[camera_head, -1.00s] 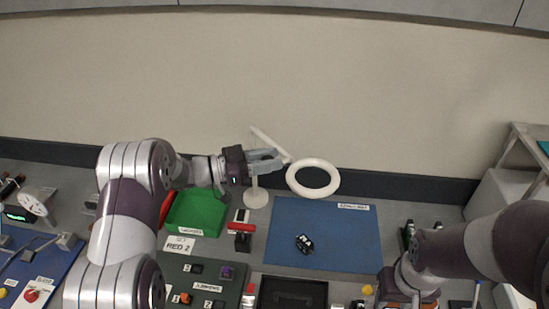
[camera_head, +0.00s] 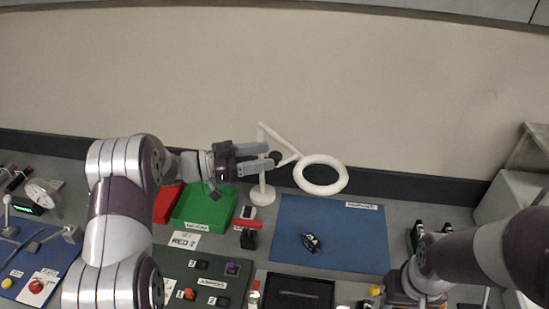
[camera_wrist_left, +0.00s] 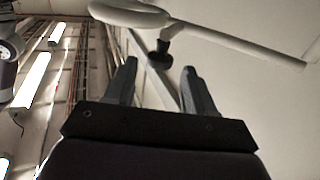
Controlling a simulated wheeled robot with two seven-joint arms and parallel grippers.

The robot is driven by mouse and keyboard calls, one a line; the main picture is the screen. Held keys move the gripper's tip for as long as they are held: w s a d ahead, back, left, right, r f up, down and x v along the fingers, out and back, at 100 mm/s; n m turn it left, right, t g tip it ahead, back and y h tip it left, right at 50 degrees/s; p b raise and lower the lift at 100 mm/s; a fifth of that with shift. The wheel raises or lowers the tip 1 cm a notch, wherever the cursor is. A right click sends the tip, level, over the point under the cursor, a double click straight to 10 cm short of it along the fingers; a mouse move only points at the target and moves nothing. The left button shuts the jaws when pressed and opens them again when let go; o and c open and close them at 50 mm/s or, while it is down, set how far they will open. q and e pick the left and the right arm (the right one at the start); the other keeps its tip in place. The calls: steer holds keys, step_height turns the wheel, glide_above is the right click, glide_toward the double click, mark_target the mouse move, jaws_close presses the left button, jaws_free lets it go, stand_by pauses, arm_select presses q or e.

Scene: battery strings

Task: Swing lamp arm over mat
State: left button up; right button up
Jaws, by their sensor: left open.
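The white lamp has a post on a round base (camera_head: 262,194), a slanting arm (camera_head: 283,142) and a ring head (camera_head: 320,175). In the head view the ring shows just beyond the back left edge of the blue mat (camera_head: 345,230). My left gripper (camera_head: 270,157) is open and empty, its fingertips close to a dark knob (camera_head: 276,158) by the lamp arm. In the left wrist view the knob (camera_wrist_left: 160,56) appears beyond the gap between the fingers, with the ring (camera_wrist_left: 130,12) above. Contact cannot be told. My right gripper's fingers are hidden at the bottom right.
A green bin (camera_head: 203,208) and a red bin (camera_head: 167,203) stand below my left forearm. A small black item (camera_head: 311,243) lies on the mat. A black tray (camera_head: 300,291) is in front of it. The wall is close behind the lamp.

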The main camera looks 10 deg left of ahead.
arm_select(q)
steer(key=b+v, duration=0.2)
steer(key=v, duration=0.6)
steer(key=shift+a, duration=0.35)
steer(key=shift+s, duration=0.15)
